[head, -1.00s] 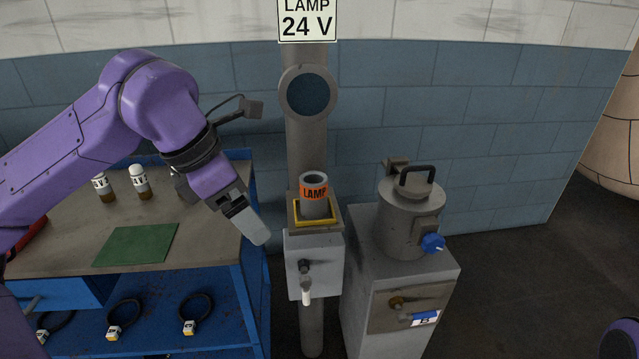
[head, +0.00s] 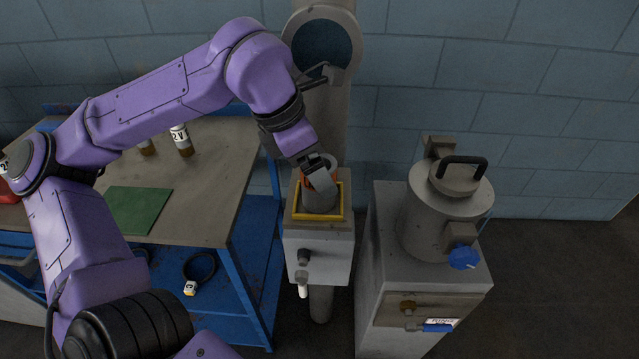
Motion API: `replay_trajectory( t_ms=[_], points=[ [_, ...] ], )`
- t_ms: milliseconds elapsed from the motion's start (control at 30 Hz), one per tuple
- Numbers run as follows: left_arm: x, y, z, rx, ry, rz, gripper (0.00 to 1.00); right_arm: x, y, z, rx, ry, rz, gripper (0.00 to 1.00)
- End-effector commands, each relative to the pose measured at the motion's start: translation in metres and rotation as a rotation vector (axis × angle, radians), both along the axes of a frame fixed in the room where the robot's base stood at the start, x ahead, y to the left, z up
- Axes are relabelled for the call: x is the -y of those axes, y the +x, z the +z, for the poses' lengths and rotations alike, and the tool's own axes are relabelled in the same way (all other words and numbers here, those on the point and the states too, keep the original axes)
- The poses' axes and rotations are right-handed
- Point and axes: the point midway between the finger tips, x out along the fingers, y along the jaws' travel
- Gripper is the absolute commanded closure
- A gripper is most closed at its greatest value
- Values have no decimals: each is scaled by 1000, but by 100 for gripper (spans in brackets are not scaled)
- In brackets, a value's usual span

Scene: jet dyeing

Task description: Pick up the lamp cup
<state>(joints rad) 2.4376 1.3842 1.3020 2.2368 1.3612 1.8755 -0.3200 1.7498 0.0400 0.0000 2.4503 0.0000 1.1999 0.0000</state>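The lamp cup (head: 320,200) is a grey cylinder with an orange label. It stands upright inside the yellow square frame (head: 318,217) on top of the grey box on the post. My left gripper (head: 323,181) is at the cup's upper part, with a grey finger across its front that hides most of the label. The other finger is hidden, so I cannot tell whether the gripper is closed on the cup. My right gripper is out of view.
A grey canister (head: 440,220) with a black handle and blue knob stands on a cabinet to the right. The workbench (head: 215,190) at left holds a green mat (head: 138,209) and brown bottles. A round sight glass (head: 322,47) is above the cup.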

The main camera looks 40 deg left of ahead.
Motion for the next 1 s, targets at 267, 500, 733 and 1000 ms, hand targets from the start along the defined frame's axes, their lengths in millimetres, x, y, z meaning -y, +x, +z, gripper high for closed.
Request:
replay_trajectory(
  t_ms=[267,500,733,1000],
  points=[
    [9,12,-38,-1,0,-3,8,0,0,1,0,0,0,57],
    [10,12,-39,-1,0,-4,21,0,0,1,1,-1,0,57],
    [10,13,-38,0,-1,-4,68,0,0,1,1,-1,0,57],
    [10,13,-33,2,-1,-4,68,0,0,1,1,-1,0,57]
  ],
)
